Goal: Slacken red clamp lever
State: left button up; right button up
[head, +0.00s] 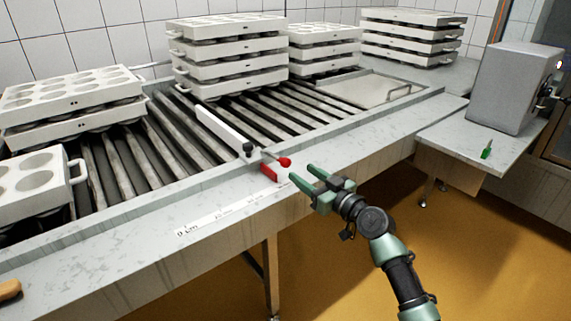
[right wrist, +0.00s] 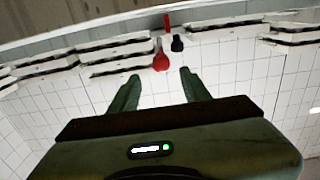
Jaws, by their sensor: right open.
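The red clamp lever shows in the head view as a short rod with a round red knob (head: 284,162) at its end, by the front rail of the roller conveyor. A flat red piece (head: 268,172) sits just below it, and a black knob (head: 248,148) is to its left on the end of a white bar. My right gripper (head: 301,178) is open and empty, just to the right of the red knob and apart from it. In the right wrist view the red knob (right wrist: 161,61) appears between and beyond the open fingers (right wrist: 160,80). My left gripper is not in view.
A white guide bar (head: 220,126) lies over the rollers (head: 150,150). Stacks of white mould trays (head: 230,55) stand behind and at left. Space before the conveyor is free.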

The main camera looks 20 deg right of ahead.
aim_at(288, 164)
jog(key=x, duration=0.7)
jog(key=shift+s+a, duration=0.1)
grip_shut()
dwell(1.3)
